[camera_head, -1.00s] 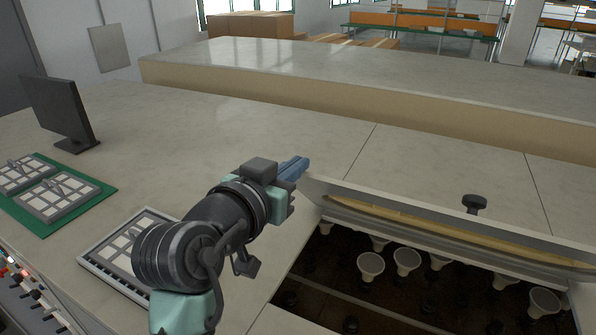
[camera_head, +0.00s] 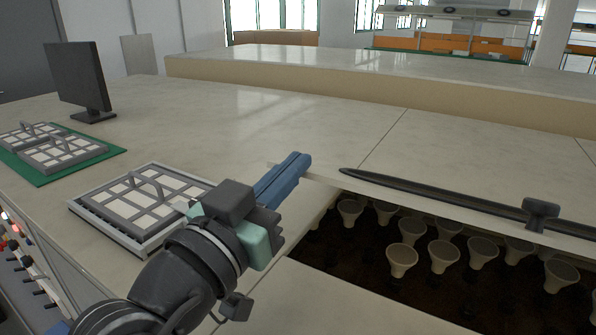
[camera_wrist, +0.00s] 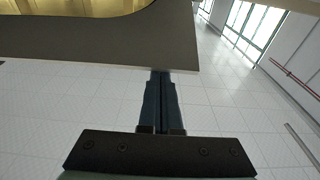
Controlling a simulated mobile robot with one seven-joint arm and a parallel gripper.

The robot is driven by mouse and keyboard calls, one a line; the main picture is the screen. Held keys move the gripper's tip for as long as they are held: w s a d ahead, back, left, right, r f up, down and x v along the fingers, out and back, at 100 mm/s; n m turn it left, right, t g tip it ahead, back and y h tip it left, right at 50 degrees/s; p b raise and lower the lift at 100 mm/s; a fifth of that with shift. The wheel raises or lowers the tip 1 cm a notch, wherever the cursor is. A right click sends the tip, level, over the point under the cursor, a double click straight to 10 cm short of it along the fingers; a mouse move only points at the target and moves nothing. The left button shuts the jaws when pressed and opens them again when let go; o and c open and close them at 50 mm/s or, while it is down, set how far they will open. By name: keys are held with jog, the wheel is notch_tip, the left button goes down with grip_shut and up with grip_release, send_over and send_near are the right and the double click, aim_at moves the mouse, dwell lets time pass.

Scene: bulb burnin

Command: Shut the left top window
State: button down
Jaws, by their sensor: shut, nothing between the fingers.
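The window (camera_head: 440,197) is a pale-framed panel with a long dark pane and a black knob (camera_head: 541,213). It stands tilted open, seen almost edge-on, along the far side of a dark opening in the counter. My gripper (camera_head: 301,158) is shut and empty at the panel's left end. In the wrist view, the panel's frame (camera_wrist: 80,45) and yellowish pane (camera_wrist: 75,7) fill the upper left. My shut fingers (camera_wrist: 161,74) reach its near edge there; I cannot tell whether they touch.
Several white bulbs (camera_head: 403,259) stand in the opening. A gridded tray with a handle (camera_head: 143,205) lies left of my arm, with a green mat (camera_head: 111,152) and monitor (camera_head: 80,80) beyond. The counter (camera_head: 240,130) behind is mostly clear; a raised ledge (camera_head: 350,70) runs further back.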

jog(key=shift+s+a+f+b, duration=0.15)
jog(key=shift+s+f+b, duration=0.15)
jog(key=shift+f+b, duration=0.35)
jog(key=shift+f, duration=0.1)
